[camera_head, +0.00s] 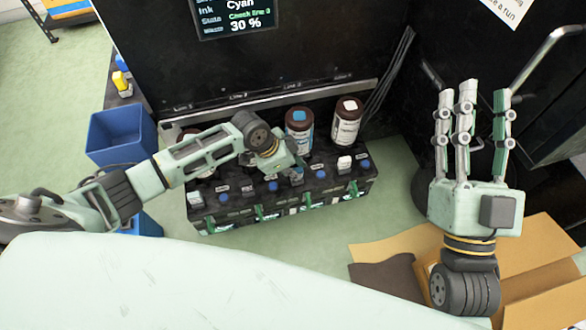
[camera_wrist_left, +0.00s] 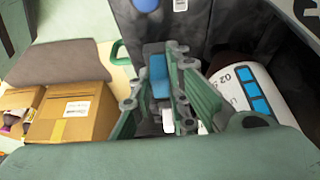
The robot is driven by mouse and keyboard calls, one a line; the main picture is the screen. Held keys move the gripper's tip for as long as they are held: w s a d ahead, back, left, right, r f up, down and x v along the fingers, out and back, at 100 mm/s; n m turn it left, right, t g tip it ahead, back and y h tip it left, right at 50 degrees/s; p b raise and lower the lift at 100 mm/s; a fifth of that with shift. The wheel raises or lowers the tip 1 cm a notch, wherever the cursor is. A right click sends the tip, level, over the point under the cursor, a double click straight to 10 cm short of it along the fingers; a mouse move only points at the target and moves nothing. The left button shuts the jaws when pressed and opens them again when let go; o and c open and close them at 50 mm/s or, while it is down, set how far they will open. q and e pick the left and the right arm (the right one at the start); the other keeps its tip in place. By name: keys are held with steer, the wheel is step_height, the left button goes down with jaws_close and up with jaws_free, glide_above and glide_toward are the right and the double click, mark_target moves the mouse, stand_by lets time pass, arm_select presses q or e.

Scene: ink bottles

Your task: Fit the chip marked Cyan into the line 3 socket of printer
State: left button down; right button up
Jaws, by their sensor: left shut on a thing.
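The black printer (camera_head: 150,60) fills the back in the head view. Its screen (camera_head: 235,15) reads Cyan, Check line 3 and 30 %. A black unit (camera_head: 235,212) at its foot carries blue round knobs and small pale parts; line labels are on the ledge above. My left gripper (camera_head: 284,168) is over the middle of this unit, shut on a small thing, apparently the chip. In the left wrist view, the fingers (camera_wrist_left: 160,110) close around a small white piece (camera_wrist_left: 168,122) near a blue strip; its marking is unreadable. My right gripper (camera_head: 476,125) is open and empty, fingers upward.
A blue bin (camera_head: 115,137) stands at left. An open cardboard box (camera_head: 535,245) lies below my right gripper. Dark cables (camera_head: 390,75) hang at right.

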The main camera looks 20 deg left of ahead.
arm_select(q)
steer(key=c, duration=1.6)
jaws_free()
